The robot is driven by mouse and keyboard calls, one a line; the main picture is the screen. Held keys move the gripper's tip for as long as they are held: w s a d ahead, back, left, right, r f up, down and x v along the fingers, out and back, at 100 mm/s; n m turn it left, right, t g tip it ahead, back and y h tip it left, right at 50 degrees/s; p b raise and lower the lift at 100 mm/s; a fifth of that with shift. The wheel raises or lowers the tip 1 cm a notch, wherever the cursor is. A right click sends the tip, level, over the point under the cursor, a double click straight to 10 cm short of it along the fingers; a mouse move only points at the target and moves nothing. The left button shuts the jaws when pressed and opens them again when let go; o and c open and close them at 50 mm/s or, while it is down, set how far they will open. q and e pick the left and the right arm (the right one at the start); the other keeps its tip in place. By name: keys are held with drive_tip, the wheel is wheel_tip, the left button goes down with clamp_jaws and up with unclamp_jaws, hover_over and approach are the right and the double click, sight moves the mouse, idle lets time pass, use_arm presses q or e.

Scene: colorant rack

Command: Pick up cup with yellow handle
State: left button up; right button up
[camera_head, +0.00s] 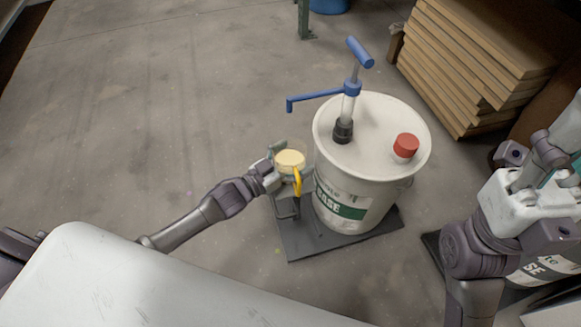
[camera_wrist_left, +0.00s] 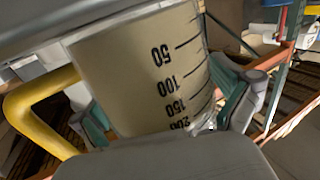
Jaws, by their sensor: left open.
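The cup (camera_head: 290,160) with the yellow handle (camera_head: 297,182) is beside the white bucket, its pale yellow contents or inside showing from above. My left gripper (camera_head: 283,172) is at the cup, with its fingers open around it. In the left wrist view the cup (camera_wrist_left: 140,75) fills the middle, with black volume marks on its wall and the yellow handle (camera_wrist_left: 35,115) at the left. The green-padded fingers of my left gripper (camera_wrist_left: 165,115) lie on either side of it. Contact with the pads cannot be told. My right gripper's fingers are not visible.
The white bucket (camera_head: 335,180) carries a pump with a blue handle (camera_head: 360,52) and a red cap (camera_head: 406,145). It stands on a dark platform (camera_head: 345,245). Stacked boards (camera_head: 475,60) are at upper right. Open concrete floor lies to the left.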

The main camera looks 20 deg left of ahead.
use_arm(q)
drive_tip(key=shift+r, duration=0.1)
drive_tip(key=c, duration=1.3)
drive_tip(key=shift+r, duration=0.1)
